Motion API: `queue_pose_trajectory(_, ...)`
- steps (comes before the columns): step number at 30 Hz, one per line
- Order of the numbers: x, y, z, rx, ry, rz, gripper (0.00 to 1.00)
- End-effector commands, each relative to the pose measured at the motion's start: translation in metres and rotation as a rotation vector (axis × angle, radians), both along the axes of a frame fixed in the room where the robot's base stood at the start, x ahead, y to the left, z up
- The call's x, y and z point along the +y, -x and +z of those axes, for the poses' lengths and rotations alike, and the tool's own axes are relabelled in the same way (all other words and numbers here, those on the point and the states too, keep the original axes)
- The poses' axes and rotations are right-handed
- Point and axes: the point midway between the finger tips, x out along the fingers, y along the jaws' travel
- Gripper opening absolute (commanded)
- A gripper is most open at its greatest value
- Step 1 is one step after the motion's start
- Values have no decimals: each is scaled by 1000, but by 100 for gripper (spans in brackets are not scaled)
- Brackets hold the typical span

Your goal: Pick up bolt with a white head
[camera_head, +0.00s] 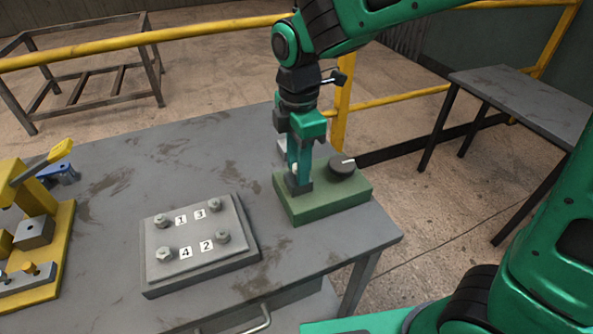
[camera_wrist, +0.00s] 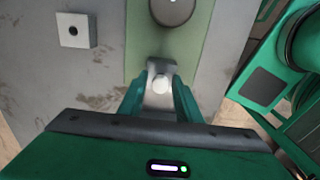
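The bolt with a white head (camera_wrist: 160,84) shows in the wrist view between my gripper's fingers, above a small grey metal part on the green block. A speck of its white head also shows in the head view (camera_head: 295,168). My gripper (camera_wrist: 159,91) points down over the green block (camera_head: 328,208), with a green finger on either side of the white head. Grey shows between the head and each finger, so the fingers look open around it. The bolt's shank is hidden, and contact lower down cannot be seen.
A dark round knob (camera_head: 342,165) stands on the green block beside my gripper. A grey plate (camera_head: 200,255) with several bolts and number labels lies to the left. A yellow fixture (camera_head: 50,225) stands at the far left. The table between them is clear.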

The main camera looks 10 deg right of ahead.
Motion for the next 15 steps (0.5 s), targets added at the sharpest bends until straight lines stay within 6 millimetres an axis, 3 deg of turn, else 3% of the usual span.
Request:
queue_pose_trajectory(2,0,0,0,0,0,0,29)
queue_pose_trajectory(6,0,0,0,0,0,0,0)
queue_pose_trajectory(15,0,0,1,-1,0,-1,0)
